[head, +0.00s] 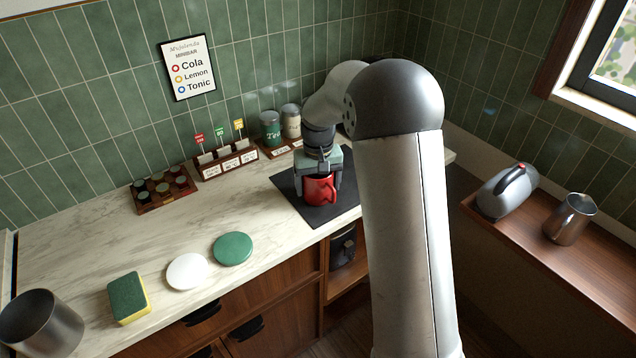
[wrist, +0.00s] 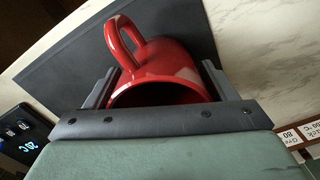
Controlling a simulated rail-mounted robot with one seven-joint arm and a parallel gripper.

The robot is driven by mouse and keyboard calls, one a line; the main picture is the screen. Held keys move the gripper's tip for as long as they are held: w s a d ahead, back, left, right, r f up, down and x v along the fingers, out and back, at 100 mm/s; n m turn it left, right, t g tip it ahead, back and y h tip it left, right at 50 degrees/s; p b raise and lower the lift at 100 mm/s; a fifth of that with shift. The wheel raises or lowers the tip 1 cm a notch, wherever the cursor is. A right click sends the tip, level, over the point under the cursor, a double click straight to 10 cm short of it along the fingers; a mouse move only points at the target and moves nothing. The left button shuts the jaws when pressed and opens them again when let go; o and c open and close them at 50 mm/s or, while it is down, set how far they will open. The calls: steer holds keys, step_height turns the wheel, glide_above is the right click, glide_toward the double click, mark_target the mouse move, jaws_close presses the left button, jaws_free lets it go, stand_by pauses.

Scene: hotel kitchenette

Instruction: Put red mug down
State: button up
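The red mug (head: 319,190) is upright at the dark mat (head: 290,184) on the marble counter. I cannot tell whether its base touches the mat. My gripper (head: 318,180) points down over the mug, with one finger on each side. In the wrist view the mug (wrist: 160,68) sits between the fingers of my gripper (wrist: 160,85), which appear to press on its sides near the rim. Its handle sticks up in that picture, clear of the fingers. The mat (wrist: 85,60) shows behind the mug.
Behind the mat stand a green tin (head: 270,128) and a pale tin (head: 291,121). A labelled rack (head: 227,162) and a small wooden tray (head: 163,191) lie to the left. A green disc (head: 232,249), white disc (head: 187,271) and sponge (head: 128,298) lie nearer the front.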

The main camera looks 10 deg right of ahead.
steer(key=shift+o, duration=0.8)
steer(key=shift+r, duration=0.15)
step_height(320, 180, up, 11)
steer(key=s+f, duration=0.2)
steer(key=s, duration=1.4)
steer(key=s+f, duration=0.3)
steer(key=s, duration=1.3)
steer(key=shift+t+b, duration=0.3)
steer(key=shift+b, duration=0.05)
